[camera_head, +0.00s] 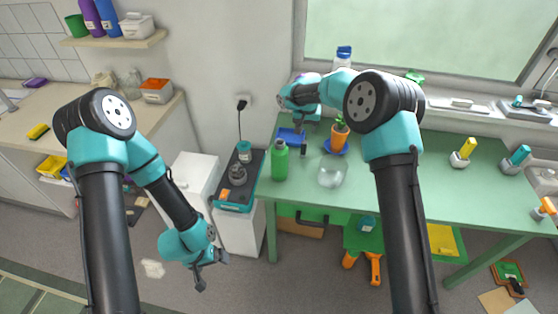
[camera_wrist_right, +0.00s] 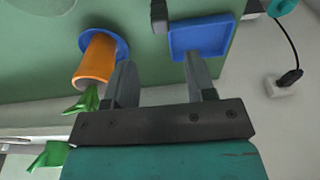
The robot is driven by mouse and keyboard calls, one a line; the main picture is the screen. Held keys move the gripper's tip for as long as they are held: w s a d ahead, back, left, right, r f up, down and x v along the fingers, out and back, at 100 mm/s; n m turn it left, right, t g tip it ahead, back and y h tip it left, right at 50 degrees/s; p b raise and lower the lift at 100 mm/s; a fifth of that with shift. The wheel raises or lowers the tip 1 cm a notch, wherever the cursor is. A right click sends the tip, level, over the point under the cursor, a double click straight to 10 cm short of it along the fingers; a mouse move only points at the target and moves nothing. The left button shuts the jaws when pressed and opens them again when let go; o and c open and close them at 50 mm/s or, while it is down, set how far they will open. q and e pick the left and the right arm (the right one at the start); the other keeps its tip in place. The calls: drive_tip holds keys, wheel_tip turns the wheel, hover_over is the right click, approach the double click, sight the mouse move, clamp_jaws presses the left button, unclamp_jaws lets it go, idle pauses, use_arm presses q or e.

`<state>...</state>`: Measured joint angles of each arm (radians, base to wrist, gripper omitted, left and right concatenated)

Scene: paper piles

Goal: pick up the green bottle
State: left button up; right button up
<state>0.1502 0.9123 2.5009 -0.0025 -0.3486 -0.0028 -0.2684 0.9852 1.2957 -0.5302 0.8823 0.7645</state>
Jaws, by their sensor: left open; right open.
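The green bottle (camera_head: 280,160) stands upright near the left end of the green table (camera_head: 440,185). It does not show in the right wrist view. My right gripper (camera_head: 299,127) is open and empty, behind the bottle and a little to its right, near a blue tray. Its two fingers (camera_wrist_right: 159,72) show apart in the right wrist view. My left gripper (camera_head: 207,274) is empty and open, hanging low over the floor, left of the table and well away from the bottle.
The blue tray (camera_wrist_right: 200,38) and an orange plant pot (camera_wrist_right: 97,60) on a blue saucer are near my right gripper. A clear container (camera_head: 332,173) stands right of the bottle. A dark tray (camera_head: 236,199) on a white cabinet is to its left.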

drive_tip(key=o, duration=0.9)
